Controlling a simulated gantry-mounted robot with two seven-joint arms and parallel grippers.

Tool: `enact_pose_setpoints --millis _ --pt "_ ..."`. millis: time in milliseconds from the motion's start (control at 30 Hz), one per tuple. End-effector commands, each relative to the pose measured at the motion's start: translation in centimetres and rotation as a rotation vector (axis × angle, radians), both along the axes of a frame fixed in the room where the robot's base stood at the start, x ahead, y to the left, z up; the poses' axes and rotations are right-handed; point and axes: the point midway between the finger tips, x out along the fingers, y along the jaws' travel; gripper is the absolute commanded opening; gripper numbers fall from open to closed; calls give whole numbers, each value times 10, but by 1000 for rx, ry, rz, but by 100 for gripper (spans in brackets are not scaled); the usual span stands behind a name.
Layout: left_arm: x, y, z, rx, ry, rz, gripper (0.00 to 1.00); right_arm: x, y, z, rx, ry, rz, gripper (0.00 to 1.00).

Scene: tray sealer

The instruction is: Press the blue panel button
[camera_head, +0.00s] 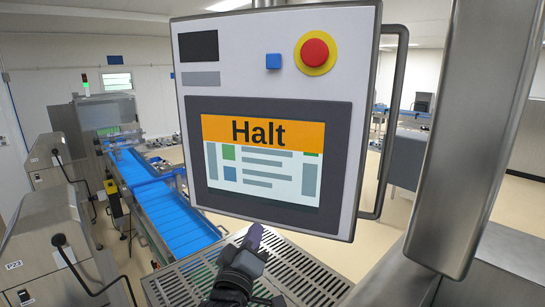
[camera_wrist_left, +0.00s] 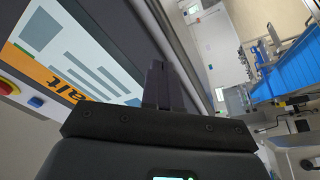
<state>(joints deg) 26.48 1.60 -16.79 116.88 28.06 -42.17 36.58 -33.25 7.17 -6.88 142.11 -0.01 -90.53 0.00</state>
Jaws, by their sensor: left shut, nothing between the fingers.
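The screen (camera_head: 263,165) below shows an orange "Halt" banner. My left gripper (camera_head: 254,233) is just under the panel's lower edge, well below the blue button, with its fingers shut and empty. In the left wrist view the shut fingers (camera_wrist_left: 158,85) point along the panel's edge, and the blue button (camera_wrist_left: 36,102) shows at the left. My right gripper is not in view.
A slotted metal grate (camera_head: 185,277) lies below the panel. A blue conveyor (camera_head: 180,215) runs at the left beside steel machines. A bar handle (camera_head: 393,120) and a thick steel column (camera_head: 480,130) stand right of the panel. The space before the panel face is clear.

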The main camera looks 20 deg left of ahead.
Motion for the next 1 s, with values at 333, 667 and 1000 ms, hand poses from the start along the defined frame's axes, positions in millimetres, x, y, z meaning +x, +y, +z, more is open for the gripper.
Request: enact_pose_setpoints --millis 333,667,1000 --pt "-11 -9 164 -64 -311 6 0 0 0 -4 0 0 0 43" --pt "-55 -18 285 -91 -536 -4 0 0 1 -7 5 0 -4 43" --pt "-83 -22 336 -97 -632 -11 0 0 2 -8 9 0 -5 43"
